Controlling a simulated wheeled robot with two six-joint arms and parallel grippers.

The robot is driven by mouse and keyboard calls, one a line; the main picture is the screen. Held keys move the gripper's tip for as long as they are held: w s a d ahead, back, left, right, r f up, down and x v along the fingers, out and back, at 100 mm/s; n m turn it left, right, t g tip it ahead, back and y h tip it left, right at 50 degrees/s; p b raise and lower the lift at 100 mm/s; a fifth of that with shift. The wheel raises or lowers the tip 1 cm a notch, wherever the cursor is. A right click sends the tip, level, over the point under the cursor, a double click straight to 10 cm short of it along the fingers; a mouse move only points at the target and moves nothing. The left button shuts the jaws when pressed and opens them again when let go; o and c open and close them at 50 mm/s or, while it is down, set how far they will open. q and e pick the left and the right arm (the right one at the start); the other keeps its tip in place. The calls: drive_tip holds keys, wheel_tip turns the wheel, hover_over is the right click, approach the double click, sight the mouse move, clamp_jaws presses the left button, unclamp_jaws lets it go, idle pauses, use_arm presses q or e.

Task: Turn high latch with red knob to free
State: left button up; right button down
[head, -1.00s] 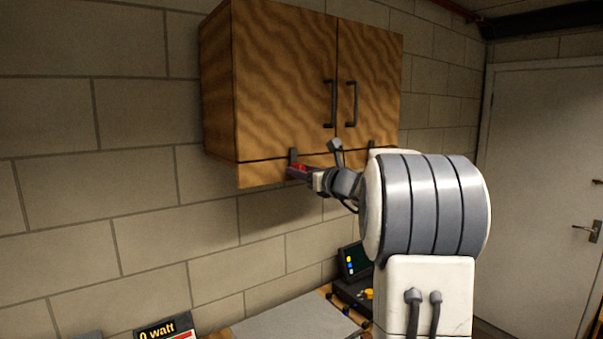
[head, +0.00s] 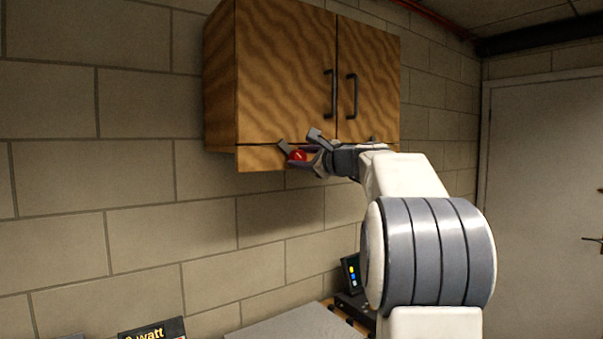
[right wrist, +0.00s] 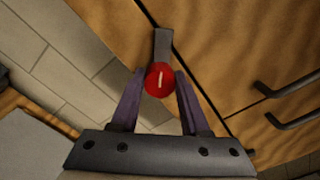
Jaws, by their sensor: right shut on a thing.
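The wooden wall cabinet (head: 285,70) has two closed doors with dark handles. At its lower left edge is a grey latch (head: 283,145) with a round red knob (head: 297,155). The latch is tilted, its upper end leaning left in the head view. My right gripper (head: 300,157) is shut on the red knob. In the right wrist view the purple fingers flank the red knob (right wrist: 159,80), which has a pale line on it, and the grey latch bar (right wrist: 163,44) reaches beyond it across the dark door seam. My left gripper is not in view.
A second latch (head: 372,139) sits under the right door, partly hidden by my arm. Below are a workbench with a grey surface (head: 295,326), a small screen (head: 351,273) and a dark "watt" box (head: 155,330). A door stands at right.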

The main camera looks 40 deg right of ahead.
drive_tip(key=n+b, duration=0.2)
drive_tip(key=n, duration=0.1)
drive_tip(key=n+b, duration=0.1)
drive_tip(key=shift+f+n+b, duration=0.3)
drive_tip(key=shift+b, duration=0.1)
drive_tip(key=shift+r+n+b, duration=0.1)
drive_tip(key=shift+n+b, duration=1.05)
drive_tip(key=shift+n, duration=0.75)
drive_tip(key=shift+c, duration=2)
unclamp_jaws()
